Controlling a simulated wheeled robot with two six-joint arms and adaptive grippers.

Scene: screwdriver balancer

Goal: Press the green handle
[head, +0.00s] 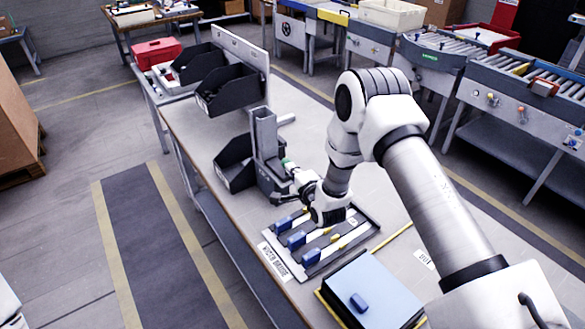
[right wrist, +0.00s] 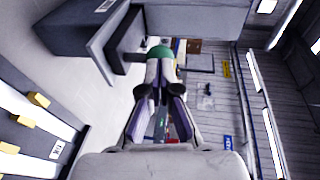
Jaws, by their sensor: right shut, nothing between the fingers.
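The green handle (head: 288,164) is a small rounded green piece beside the grey upright stand (head: 264,135) on the workbench. It also shows in the right wrist view (right wrist: 160,52), straight beyond my fingertips. My right gripper (head: 285,187) is shut and empty, close to the handle and the foot of the stand. In the right wrist view the fingers (right wrist: 160,80) reach up to just below the green piece; I cannot tell whether they touch it. The handle's lower part is partly hidden by the gripper. My left gripper is not in view.
A blue box (head: 372,297) sits nearer. Black bins (head: 232,88) stand behind and left of the stand. The bench surface (head: 312,140) right of the stand is mostly clear.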

